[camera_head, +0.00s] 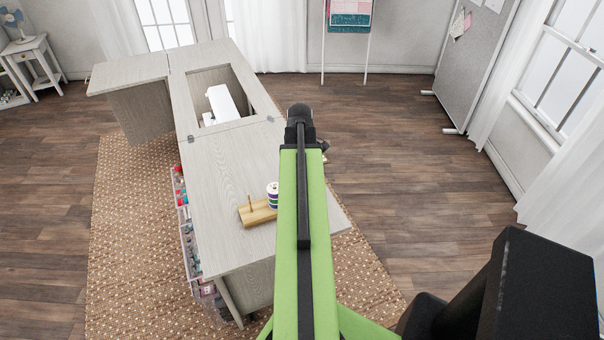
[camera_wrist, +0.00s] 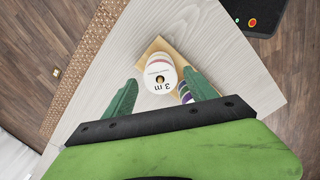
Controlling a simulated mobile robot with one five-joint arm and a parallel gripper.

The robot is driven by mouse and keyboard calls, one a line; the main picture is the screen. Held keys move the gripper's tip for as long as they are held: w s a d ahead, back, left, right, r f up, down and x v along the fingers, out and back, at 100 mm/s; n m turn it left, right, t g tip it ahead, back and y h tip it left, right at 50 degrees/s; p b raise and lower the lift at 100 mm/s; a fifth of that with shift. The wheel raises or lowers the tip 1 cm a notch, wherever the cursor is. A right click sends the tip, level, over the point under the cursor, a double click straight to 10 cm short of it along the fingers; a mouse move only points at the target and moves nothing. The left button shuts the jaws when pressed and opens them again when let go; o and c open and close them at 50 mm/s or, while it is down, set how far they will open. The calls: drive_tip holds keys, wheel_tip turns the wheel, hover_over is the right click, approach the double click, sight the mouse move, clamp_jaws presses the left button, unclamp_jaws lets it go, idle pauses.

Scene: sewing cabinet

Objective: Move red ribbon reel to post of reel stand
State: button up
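A wooden reel stand (camera_head: 262,216) sits near the front end of the cabinet top, with a bare upright post (camera_head: 250,203) at its left. A stack of reels with white, purple and green bands (camera_head: 273,196) stands at its right. In the wrist view, a white-faced reel (camera_wrist: 160,76) marked "3 m" shows over the tan stand (camera_wrist: 155,46). Purple and green bands (camera_wrist: 185,92) show beside it. In the head view my arm hides the gripper.
The pale cabinet top (camera_head: 225,160) is mostly bare around the stand. A white sewing machine (camera_head: 222,104) sits in the recess farther back. Bins of coloured supplies (camera_head: 190,240) hang along the cabinet's left side. Open wooden floor lies to the right.

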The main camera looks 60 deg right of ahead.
drive_tip(key=shift+o, duration=0.3)
wheel_tip(320, 180, up, 17)
drive_tip(key=p, duration=1.7)
drive_tip(key=shift+r, duration=0.15)
